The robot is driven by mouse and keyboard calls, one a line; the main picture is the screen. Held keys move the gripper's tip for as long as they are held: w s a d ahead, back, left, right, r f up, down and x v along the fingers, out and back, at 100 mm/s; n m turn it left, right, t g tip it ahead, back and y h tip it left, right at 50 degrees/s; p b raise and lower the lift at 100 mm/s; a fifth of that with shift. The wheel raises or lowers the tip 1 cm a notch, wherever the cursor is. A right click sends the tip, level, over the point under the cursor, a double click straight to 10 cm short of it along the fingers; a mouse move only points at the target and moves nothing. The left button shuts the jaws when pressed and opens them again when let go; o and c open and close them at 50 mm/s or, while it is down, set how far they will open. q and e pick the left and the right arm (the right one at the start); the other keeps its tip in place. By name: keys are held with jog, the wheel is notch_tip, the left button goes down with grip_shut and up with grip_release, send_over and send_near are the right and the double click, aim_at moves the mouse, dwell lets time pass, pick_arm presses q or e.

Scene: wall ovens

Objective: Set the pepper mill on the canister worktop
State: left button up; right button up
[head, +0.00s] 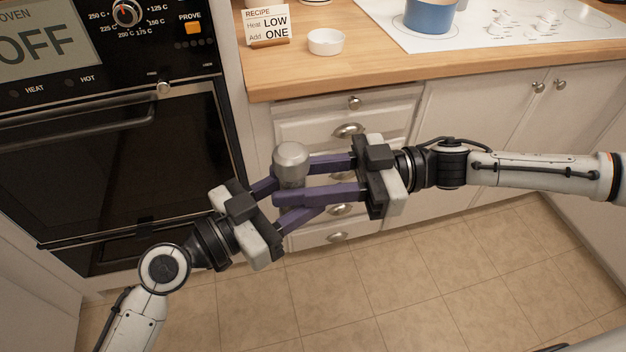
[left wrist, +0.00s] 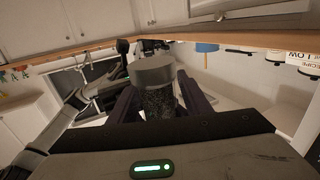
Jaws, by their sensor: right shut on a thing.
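The pepper mill, with a grey rounded cap (head: 291,158), is held upright in mid-air in front of the drawers. Its dark speckled body (left wrist: 158,101) shows in the left wrist view; its lower end is hidden by fingers. My right gripper (head: 290,184), its arm coming from the right, is shut on the mill. My left gripper (head: 303,194), its arm coming from the lower left, has its fingers open around the mill, with gaps on both sides in the left wrist view.
A wooden worktop (head: 395,75) runs behind, with a recipe card (head: 267,25), a white bowl (head: 326,41) and a white hob (head: 497,24) bearing a blue pot (head: 430,16). A wall oven (head: 112,120) stands left. The worktop's front strip is clear. The tiled floor (head: 420,290) is open.

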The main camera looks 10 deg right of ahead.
pick_arm(q)
jog(key=c, duration=0.7)
jog(key=shift+c, duration=1.1)
pick_arm(e)
jog(key=o, duration=1.3)
jog(key=shift+c, duration=0.2)
